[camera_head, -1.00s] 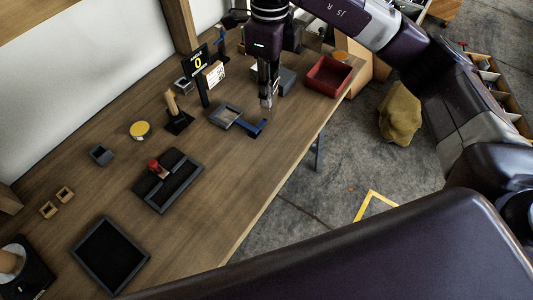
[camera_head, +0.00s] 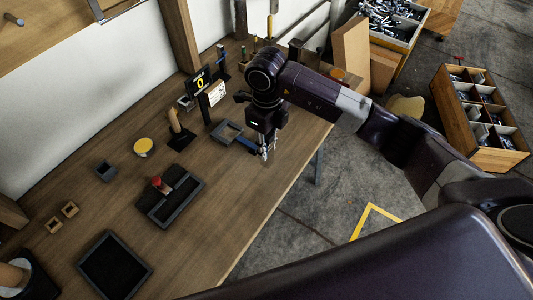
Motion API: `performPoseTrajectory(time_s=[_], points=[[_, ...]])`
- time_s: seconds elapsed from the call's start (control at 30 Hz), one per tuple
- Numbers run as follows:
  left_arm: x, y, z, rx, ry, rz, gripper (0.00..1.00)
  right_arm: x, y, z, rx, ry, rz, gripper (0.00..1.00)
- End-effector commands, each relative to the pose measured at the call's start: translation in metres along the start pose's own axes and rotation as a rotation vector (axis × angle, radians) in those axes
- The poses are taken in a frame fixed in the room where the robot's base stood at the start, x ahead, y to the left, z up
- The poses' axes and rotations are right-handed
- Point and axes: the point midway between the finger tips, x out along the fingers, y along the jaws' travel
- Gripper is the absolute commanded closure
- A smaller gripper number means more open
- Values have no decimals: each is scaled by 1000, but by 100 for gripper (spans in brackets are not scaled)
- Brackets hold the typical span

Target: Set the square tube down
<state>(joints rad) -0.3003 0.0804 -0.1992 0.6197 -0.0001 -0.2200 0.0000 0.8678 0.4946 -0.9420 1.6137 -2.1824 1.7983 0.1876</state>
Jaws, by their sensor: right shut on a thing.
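My right gripper (camera_head: 265,152) points down over the right part of the wooden table, close to its front edge. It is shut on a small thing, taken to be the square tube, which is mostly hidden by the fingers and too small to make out. The fingertips are beside the right end of a blue piece (camera_head: 246,144) that adjoins a grey square frame (camera_head: 226,132). I cannot tell whether the held thing touches the table. My left gripper is not in view.
A dark tray with a red-knobbed piece (camera_head: 158,184), a black tray (camera_head: 113,266), a yellow-topped round thing (camera_head: 144,146), a dark hollow block (camera_head: 106,170) and a wooden-handled stand (camera_head: 175,122) are on the table (camera_head: 215,215). The front strip is clear.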

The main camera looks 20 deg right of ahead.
Motion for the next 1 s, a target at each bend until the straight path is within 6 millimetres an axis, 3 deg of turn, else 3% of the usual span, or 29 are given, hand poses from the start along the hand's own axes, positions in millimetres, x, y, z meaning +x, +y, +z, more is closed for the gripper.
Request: performPoseTrajectory(time_s=[0.43, 0.83, 0.87, 1.0], points=[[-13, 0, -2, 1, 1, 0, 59, 49, 0, 0, 0, 0, 1, 100], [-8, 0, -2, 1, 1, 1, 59, 57, 0, 1, -1, -2, -1, 100], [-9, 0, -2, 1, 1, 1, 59, 56, 0, 0, -1, -1, 0, 77], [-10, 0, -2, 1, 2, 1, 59, 55, 0, 0, -1, -1, 0, 61]])
